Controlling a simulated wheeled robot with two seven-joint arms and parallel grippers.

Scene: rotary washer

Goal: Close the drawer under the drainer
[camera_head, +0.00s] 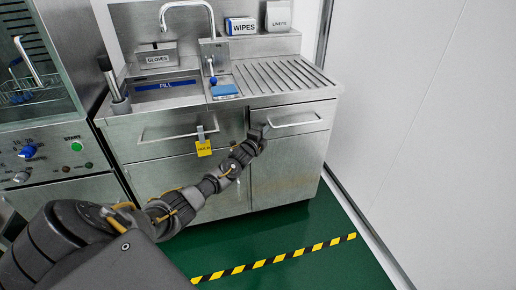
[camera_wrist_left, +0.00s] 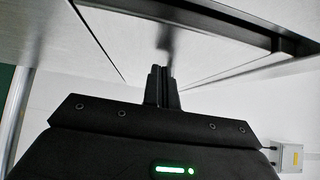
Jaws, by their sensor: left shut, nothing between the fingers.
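The drainer (camera_head: 285,75) is the ribbed steel top at the right of the sink unit. The drawer (camera_head: 308,110) under it has a steel front with a bar handle (camera_head: 298,123). In the head view I cannot tell how far the drawer stands out, if at all. My left gripper (camera_head: 262,130) is shut and empty, at the drawer front near the handle's left end. In the left wrist view its fingers (camera_wrist_left: 161,87) are together and point at a pale metal surface; contact is unclear. My right gripper is not in view.
A drawer handle with a yellow tag (camera_head: 204,148) is left of my gripper. The sink (camera_head: 165,88) and a washer with a start button (camera_head: 76,146) stand further left. Green floor with a striped tape (camera_head: 275,260) lies in front; a white wall (camera_head: 420,100) is at right.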

